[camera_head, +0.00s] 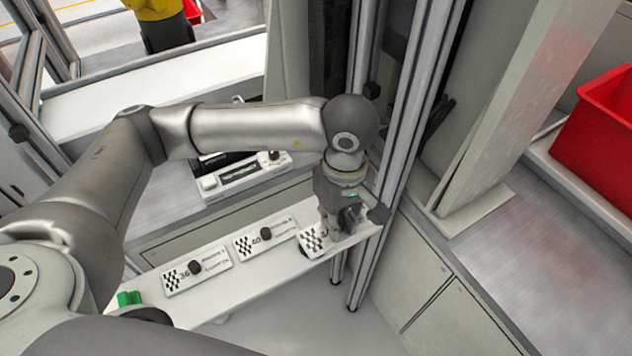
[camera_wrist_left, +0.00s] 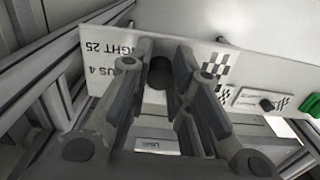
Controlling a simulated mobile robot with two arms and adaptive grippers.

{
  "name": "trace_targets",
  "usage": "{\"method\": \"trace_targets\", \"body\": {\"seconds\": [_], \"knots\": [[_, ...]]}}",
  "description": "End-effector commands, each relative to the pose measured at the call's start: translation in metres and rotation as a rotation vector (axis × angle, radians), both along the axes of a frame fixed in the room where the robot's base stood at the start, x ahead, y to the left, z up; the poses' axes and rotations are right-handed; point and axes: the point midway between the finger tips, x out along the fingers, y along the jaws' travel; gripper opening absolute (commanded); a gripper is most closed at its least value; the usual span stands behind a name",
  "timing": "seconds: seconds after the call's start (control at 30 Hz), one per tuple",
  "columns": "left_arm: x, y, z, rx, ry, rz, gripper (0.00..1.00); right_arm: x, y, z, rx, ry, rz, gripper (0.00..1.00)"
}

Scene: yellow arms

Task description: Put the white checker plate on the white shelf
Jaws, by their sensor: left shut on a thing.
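My left gripper (camera_head: 340,217) is shut on a white checker plate (camera_head: 313,240) at the right end of the white shelf (camera_head: 225,296). In the left wrist view, the left gripper's fingers (camera_wrist_left: 163,72) close around the dark knob of the white checker plate (camera_wrist_left: 108,48). The plate carries printed text and a black checker pattern, partly hidden by the fingers. It is at or just above the shelf surface; I cannot tell whether they touch. My right gripper is not in view.
Two similar plates, one marked 36 (camera_head: 197,271) and one marked 40 (camera_head: 265,237), lie on the shelf to the left. Metal posts (camera_head: 391,140) stand close to the right of the gripper. A red bin (camera_head: 600,125) sits at far right.

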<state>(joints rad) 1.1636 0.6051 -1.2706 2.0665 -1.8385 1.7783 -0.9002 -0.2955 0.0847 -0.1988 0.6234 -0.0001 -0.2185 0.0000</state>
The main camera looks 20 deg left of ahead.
Motion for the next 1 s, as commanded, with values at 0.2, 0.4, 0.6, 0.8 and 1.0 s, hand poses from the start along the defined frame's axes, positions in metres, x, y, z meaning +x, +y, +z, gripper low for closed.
{"method": "trace_targets", "body": {"seconds": [0.2, 0.4, 0.6, 0.8, 1.0], "knots": [[0.045, 0.02, -0.018, 0.003, 0.003, 0.007, 0.0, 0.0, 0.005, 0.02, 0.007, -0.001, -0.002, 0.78], [0.077, 0.033, -0.045, 0.002, 0.006, 0.003, 0.0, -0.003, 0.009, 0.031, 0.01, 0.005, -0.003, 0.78], [0.099, 0.042, -0.073, 0.001, 0.002, 0.0, 0.0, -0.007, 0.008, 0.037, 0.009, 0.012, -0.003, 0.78], [0.107, 0.045, -0.085, 0.001, 0.001, -0.001, 0.0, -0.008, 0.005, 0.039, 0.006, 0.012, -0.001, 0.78], [0.11, 0.047, -0.104, 0.002, 0.006, 0.0, 0.0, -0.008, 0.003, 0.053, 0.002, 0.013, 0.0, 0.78]]}}
